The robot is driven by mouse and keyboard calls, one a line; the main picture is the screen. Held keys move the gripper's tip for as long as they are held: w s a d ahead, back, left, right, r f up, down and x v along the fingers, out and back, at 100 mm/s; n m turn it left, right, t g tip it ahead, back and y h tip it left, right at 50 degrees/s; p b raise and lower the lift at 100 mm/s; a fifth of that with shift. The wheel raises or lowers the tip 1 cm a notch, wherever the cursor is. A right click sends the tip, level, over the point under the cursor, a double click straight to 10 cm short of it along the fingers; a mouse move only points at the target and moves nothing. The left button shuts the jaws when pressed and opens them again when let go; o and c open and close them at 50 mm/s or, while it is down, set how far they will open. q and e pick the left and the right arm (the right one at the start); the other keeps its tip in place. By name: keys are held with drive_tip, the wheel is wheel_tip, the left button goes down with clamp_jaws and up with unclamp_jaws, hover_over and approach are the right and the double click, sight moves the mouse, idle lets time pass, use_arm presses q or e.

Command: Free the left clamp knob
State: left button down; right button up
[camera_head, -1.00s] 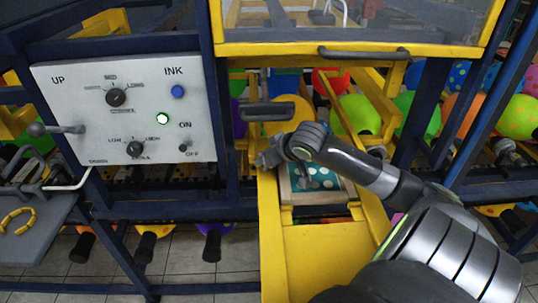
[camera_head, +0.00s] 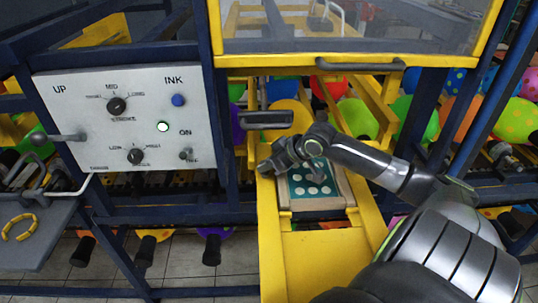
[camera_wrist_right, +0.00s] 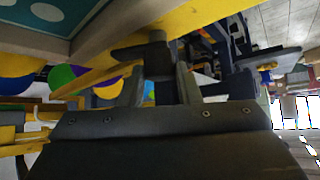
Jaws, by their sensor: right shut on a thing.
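My right gripper (camera_head: 268,165) is at the left side of the yellow frame, beside the teal printing screen with white dots (camera_head: 311,183). In the right wrist view, its fingers (camera_wrist_right: 160,88) are shut on a dark T-shaped clamp knob (camera_wrist_right: 144,52), under the wooden rim of the screen frame (camera_wrist_right: 95,35). In the head view, my gripper hides the knob. My left gripper is not in view.
A white control panel (camera_head: 95,115) with knobs and switches stands at left. A yellow-framed clear cover (camera_head: 350,30) with a dark handle (camera_head: 360,66) is above. Colourful balloons (camera_head: 355,120) are behind.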

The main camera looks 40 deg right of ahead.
drive_tip(key=shift+d+f+n+g+y+b, duration=0.15)
drive_tip(key=shift+n+y+b, duration=0.1)
drive_tip(key=shift+n+y, duration=0.3)
drive_tip(key=shift+d+r+n+g+y+b, duration=0.1)
drive_tip(key=shift+n+g+y+b, duration=0.2)
drive_tip(key=shift+n, duration=0.35)
drive_tip(key=shift+w+n+g+y+b, duration=0.1)
drive_tip(key=shift+n+g+y+b, duration=0.35)
drive_tip(key=shift+n+y, duration=0.6)
drive_tip(key=shift+n, duration=0.45)
drive_tip(key=o, duration=1)
drive_tip(key=shift+w, duration=0.1)
drive_tip(key=shift+c, duration=0.2)
